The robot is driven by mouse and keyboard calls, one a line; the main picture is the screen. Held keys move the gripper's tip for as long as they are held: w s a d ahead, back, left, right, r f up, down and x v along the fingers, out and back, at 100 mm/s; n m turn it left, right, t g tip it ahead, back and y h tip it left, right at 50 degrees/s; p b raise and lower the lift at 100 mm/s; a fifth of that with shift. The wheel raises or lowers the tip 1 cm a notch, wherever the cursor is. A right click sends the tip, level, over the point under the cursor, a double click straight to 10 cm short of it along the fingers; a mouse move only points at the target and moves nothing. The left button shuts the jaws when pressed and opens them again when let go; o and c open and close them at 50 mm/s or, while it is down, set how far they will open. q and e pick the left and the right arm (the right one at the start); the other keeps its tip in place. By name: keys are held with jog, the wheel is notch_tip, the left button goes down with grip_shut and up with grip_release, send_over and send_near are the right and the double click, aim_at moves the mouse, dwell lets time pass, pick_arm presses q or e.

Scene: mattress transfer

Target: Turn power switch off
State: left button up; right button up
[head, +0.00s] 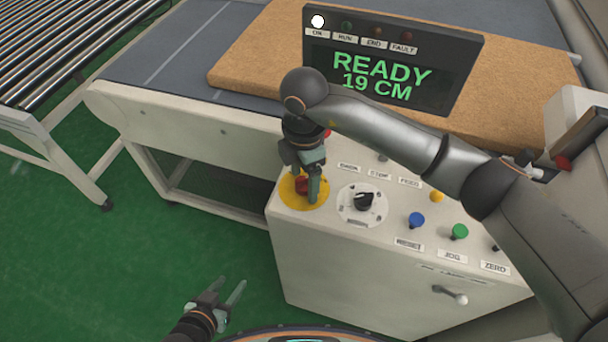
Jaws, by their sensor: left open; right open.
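Which control is the power switch is not legible. The display (382,72) reads READY 19 CM, with its white ON lamp (318,21) lit. My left gripper (230,292) is open and empty, low over the green floor.
Blue (416,220), green (460,231) and yellow (437,196) buttons stand on the control cabinet (350,275). A small lever (451,295) sticks out of its front. A tan mattress (245,65) lies on the conveyor (155,75) behind. A roller conveyor (60,50) stands far left.

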grip_shut()
dwell(0.6)
